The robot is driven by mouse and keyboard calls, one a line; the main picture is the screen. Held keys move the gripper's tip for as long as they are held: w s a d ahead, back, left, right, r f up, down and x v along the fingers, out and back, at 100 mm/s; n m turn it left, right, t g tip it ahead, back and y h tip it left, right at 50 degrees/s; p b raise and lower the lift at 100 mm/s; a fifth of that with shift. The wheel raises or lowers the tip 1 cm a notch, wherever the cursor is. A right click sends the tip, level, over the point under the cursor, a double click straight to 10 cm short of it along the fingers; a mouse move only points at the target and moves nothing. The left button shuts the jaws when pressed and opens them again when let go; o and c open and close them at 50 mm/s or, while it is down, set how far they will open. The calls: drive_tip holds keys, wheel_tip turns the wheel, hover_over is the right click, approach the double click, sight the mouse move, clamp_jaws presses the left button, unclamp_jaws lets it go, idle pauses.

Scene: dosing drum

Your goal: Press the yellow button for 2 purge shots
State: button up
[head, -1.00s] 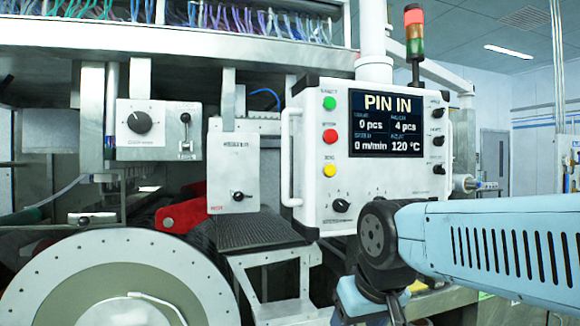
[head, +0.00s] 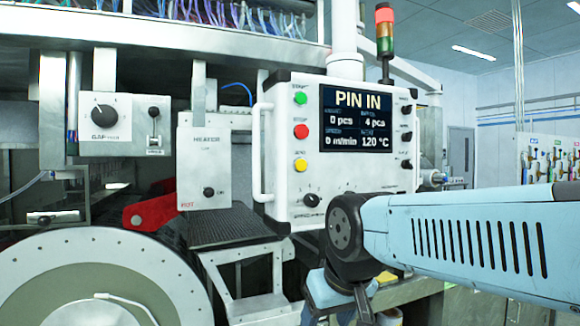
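The yellow button (head: 300,165) is on the left side of the white control panel (head: 285,212), below the red button (head: 301,131) and the green button (head: 300,98). The panel's screen (head: 370,118) reads "PIN IN", "0 pcs", "4 pcs", "0 m/min" and "120 °C". My blue arm reaches in from the right, in front of and below the panel. The arm's dark joint covers part of the panel's lower right corner. My gripper's fingers are not visible; nothing of mine touches the yellow button.
A heater box (head: 203,165), a gap dial box (head: 126,125) and a red lever (head: 150,211) are to the left. A large round drum (head: 35,262) fills the lower left. A signal tower (head: 385,32) shows red on top.

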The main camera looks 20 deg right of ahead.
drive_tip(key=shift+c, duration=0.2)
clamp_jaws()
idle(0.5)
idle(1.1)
